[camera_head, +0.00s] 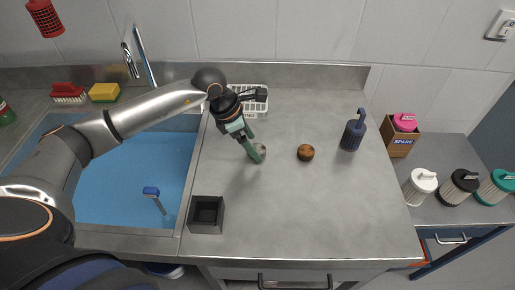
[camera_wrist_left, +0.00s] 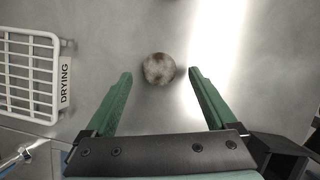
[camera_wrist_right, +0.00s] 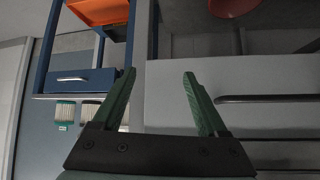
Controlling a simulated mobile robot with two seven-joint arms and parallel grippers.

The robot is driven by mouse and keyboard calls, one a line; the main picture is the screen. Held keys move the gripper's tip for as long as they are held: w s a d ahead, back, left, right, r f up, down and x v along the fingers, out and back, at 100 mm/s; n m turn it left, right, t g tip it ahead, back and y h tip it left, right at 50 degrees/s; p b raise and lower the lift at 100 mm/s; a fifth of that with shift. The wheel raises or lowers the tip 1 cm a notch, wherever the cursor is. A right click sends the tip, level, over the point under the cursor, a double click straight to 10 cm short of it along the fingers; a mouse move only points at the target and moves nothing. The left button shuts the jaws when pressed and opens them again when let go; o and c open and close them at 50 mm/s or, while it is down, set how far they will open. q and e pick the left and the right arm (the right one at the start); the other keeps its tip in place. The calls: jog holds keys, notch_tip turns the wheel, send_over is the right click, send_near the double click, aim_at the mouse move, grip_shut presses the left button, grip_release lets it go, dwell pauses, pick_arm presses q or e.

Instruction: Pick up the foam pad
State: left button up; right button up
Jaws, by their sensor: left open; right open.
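A small round mottled grey pad, which looks like the foam pad (camera_wrist_left: 159,69), lies on the steel counter (camera_head: 345,215). In the head view the pad (camera_head: 262,148) is partly hidden behind the green fingers of my left gripper (camera_head: 254,153). In the left wrist view my left gripper (camera_wrist_left: 161,74) is open and empty, with the pad centred between its fingertips and gaps on both sides. I cannot tell the height left between fingers and pad. My right gripper (camera_wrist_right: 159,73) is open and empty, facing the drawer fronts, away from the counter top.
A round brown piece (camera_head: 305,152) lies right of the pad. A blue handled tool (camera_head: 352,134) stands farther right. A white DRYING rack (camera_wrist_left: 30,75) is close to the left gripper. A black open box (camera_head: 206,214) sits front left, beside the blue sink (camera_head: 115,180).

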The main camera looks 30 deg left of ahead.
pick_arm(q)
jog(key=shift+x, duration=1.05)
jog(key=c, duration=1.4)
jog(key=shift+r, duration=0.2)
jog(key=shift+w+r, duration=0.1)
jog(key=shift+r, duration=0.5)
jog(key=s+a+r+b, duration=0.2)
jog(key=s+r, duration=0.3)
jog(key=s, duration=0.1)
jog(key=s+a+r+b, duration=0.2)
jog(key=s+r, duration=0.4)
jog(key=s, duration=0.1)
jog(key=shift+s+a+r, duration=0.15)
jog(key=shift+a+r, duration=0.15)
jog(key=shift+a, duration=0.05)
